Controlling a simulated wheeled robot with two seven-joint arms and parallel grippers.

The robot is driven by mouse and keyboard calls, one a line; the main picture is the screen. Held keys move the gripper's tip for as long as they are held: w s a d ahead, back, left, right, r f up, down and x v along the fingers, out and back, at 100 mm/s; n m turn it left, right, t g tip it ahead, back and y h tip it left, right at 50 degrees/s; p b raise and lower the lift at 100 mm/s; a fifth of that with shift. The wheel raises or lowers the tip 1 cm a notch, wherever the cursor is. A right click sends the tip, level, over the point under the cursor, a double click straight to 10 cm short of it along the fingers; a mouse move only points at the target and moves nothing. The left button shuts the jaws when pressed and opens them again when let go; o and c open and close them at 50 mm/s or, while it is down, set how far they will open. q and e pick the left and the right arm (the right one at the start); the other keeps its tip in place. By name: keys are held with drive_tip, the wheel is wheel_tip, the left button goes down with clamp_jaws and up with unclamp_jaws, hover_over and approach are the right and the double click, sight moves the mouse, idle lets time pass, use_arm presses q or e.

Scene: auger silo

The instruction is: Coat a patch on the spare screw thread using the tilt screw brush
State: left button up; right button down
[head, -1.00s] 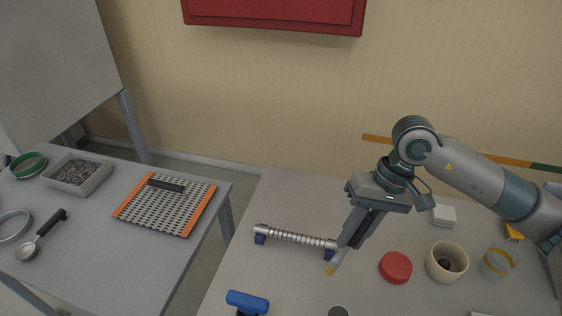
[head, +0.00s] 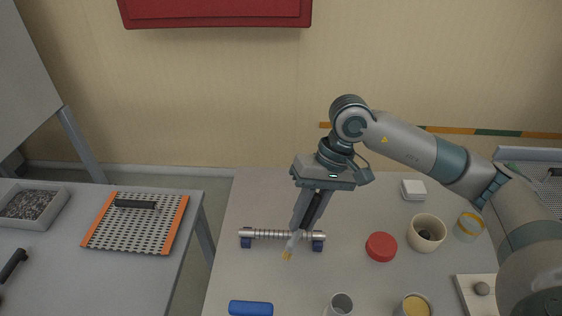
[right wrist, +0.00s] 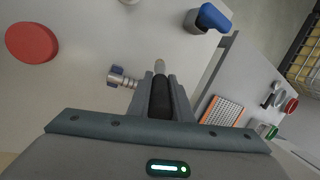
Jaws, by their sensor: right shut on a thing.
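The spare screw (head: 266,234) is a silvery threaded rod lying level across two blue supports on the right-hand table. One end of the screw (right wrist: 122,78) shows in the right wrist view, left of the fingers. My right gripper (head: 301,226) is shut on the brush, which has a dark handle (right wrist: 160,100) and a pale lower part with a yellow tip (head: 287,255). The brush slants down in front of the screw's right part, its tip on the near side. I cannot tell whether it touches the thread. My left gripper is out of view.
A red lid (head: 381,247), a cream pot (head: 426,233), a yellow-banded jar (head: 469,226) and a white block (head: 413,189) stand right of the screw. A blue-handled thing (head: 250,308) and a grey cup (head: 340,305) are nearer. A perforated orange-edged board (head: 135,225) lies on the left table.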

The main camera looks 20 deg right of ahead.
drive_tip(key=w+a+r+m+t+y+p, duration=0.1)
drive_tip(key=w+r+m+p, duration=0.1)
drive_tip(key=r, duration=0.3)
drive_tip(key=w+a+r+m+t+y+p, duration=0.1)
drive_tip(key=w+a+r+m+t+p, duration=0.1)
drive_tip(key=w+r+m, duration=0.2)
wheel_tip(320, 180, up, 2)
drive_tip(key=shift+r+m+t, duration=0.1)
drive_tip(key=shift+m+t, duration=0.2)
drive_tip(key=shift+m, duration=0.5)
drive_tip(key=shift+w, duration=0.1)
drive_tip(key=shift+f, duration=0.25)
wheel_tip(320, 180, down, 5)
drive_tip(key=shift+r+b, duration=0.15)
drive_tip(key=shift+b, duration=0.25)
